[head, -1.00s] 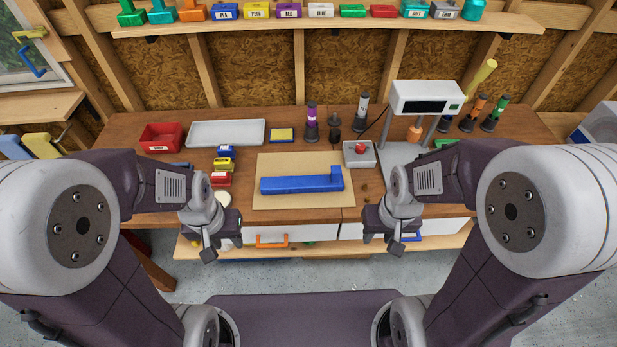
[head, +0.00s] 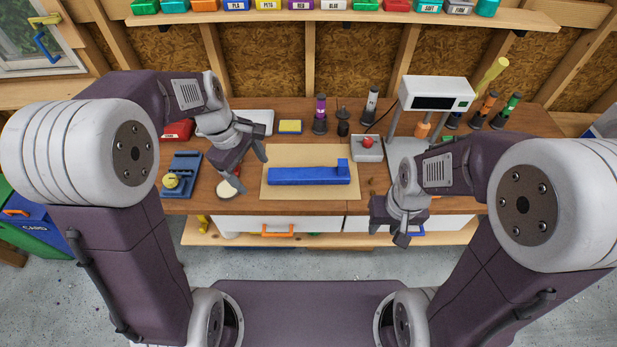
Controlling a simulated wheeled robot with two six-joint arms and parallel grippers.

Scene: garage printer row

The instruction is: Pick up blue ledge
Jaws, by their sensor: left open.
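The blue ledge (head: 308,176) is a long blue bar with a raised block at its right end. It lies on a tan mat (head: 290,156) in the middle of the wooden workbench. My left gripper (head: 247,172) is open and hangs just left of the mat, above the bench and apart from the ledge. My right gripper (head: 390,227) is to the right of the ledge, near the bench's front edge, pointing down; its finger gap is not clear.
A grey box with a red knob (head: 367,148) stands right of the mat. Dark stands with coloured tops (head: 320,115) and a yellow sponge-like block (head: 290,126) are behind. A white round item (head: 229,188) and a blue tray (head: 181,175) lie left. A white display unit (head: 436,93) stands back right.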

